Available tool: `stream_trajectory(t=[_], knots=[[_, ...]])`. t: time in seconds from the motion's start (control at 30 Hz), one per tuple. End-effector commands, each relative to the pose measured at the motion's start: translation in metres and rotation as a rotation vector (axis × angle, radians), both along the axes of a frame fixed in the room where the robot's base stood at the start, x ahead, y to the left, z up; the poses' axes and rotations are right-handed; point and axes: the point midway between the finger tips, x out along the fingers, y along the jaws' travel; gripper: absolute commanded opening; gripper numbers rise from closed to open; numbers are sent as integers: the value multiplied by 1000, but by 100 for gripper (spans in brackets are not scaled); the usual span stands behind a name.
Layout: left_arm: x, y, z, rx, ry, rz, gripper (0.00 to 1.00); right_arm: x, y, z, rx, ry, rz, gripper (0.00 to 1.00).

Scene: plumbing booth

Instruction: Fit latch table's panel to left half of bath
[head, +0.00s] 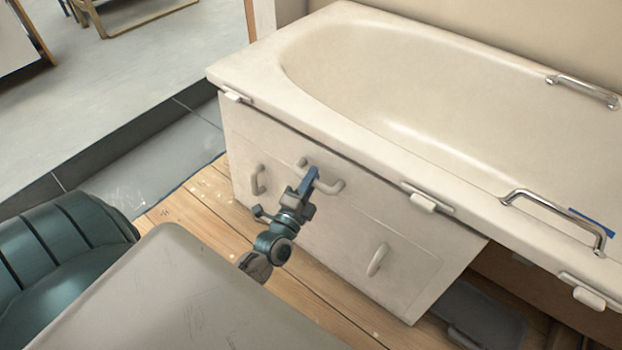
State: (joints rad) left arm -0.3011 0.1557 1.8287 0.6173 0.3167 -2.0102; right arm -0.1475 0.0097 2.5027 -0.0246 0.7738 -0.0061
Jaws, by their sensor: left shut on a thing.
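The cream-white panel (335,235) stands upright under the rim at the left half of the bath (420,110). It has a handle at its left (258,179), one at its upper middle (333,186) and one at its right (377,260). My left gripper (309,181) is shut on the upper middle handle, which its jaws partly hide. Small latches sit on the rim above the panel, at its left end (237,97) and near its right end (425,200). I cannot tell whether the panel is fully flush. My right gripper is not in view.
The bath's right half is open beneath, with a dark grey object (483,318) on the floor there. Another latch (589,297) and chrome grab rails (555,212) are on the rim. Wooden floorboards (205,200) lie before the bath; a grey floor area lies left.

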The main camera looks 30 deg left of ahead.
Motion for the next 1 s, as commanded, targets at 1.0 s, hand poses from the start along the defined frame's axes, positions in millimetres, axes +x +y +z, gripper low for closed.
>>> stream_trajectory(t=[1.0], knots=[[9,-1,1,0,-7,-2,24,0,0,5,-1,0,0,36]])
